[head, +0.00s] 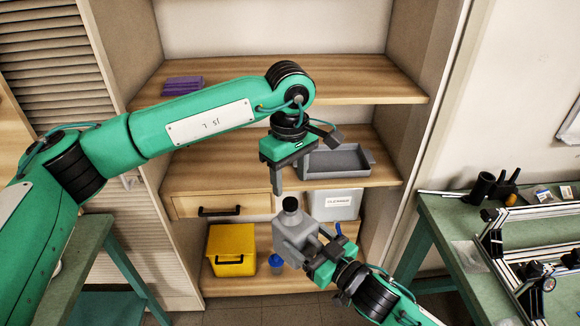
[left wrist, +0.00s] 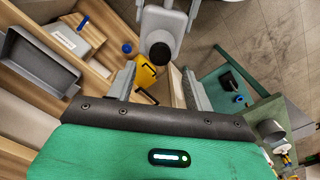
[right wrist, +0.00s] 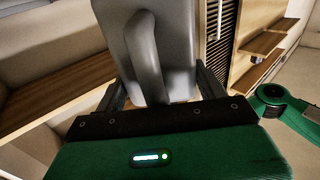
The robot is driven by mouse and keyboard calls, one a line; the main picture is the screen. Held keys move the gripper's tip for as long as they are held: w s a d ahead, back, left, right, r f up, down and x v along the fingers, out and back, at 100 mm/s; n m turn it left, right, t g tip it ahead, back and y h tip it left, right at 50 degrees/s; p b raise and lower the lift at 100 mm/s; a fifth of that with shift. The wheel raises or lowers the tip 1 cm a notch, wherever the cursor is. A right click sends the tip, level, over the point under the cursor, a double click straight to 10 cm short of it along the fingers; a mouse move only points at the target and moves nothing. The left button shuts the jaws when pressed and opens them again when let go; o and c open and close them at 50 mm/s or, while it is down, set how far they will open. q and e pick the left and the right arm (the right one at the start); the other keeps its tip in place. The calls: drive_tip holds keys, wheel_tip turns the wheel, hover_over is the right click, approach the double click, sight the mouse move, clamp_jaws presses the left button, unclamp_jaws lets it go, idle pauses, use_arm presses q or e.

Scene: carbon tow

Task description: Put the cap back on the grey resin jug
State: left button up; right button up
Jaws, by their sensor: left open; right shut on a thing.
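The grey resin jug (head: 293,238) is held up in front of the shelves, slightly tilted in the head view. A black round cap (head: 290,203) shows on top of its neck, and also in the left wrist view (left wrist: 160,52); whether it is fully seated I cannot tell. My right gripper (head: 318,255) is shut on the jug's handle (right wrist: 148,60). My left gripper (head: 288,185) is open above the jug, fingers pointing down. In the left wrist view its fingertips (left wrist: 158,72) are apart, with the cap beyond and between them.
Behind are wooden shelves with a grey tray (head: 335,162), a white labelled box (head: 335,206), a yellow bin (head: 231,250), a blue item (head: 276,263) and a purple stack (head: 182,85). A green bench (head: 450,225) with metal frames stands at right.

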use_arm(q)
drive_tip(key=n, duration=0.4)
drive_tip(key=shift+r+n, duration=0.15)
drive_tip(key=shift+n, duration=0.25)
drive_tip(key=n, duration=0.4)
drive_tip(key=shift+r+n, duration=0.15)
drive_tip(key=shift+n, duration=0.15)
drive_tip(key=n, duration=0.4)
drive_tip(key=shift+r+n, duration=0.1)
drive_tip(key=shift+n, duration=0.2)
drive_tip(key=n, duration=0.4)
drive_tip(key=shift+r, duration=0.15)
drive_tip(key=n, duration=0.5)
drive_tip(key=shift+r, duration=0.1)
drive_tip(key=n, duration=0.4)
drive_tip(key=shift+r+n, duration=0.15)
drive_tip(key=shift+n, duration=0.15)
drive_tip(key=n, duration=0.4)
drive_tip(key=shift+r, duration=0.1)
drive_tip(key=n, duration=0.5)
drive_tip(key=shift+r+n, duration=0.15)
drive_tip(key=shift+n, duration=0.15)
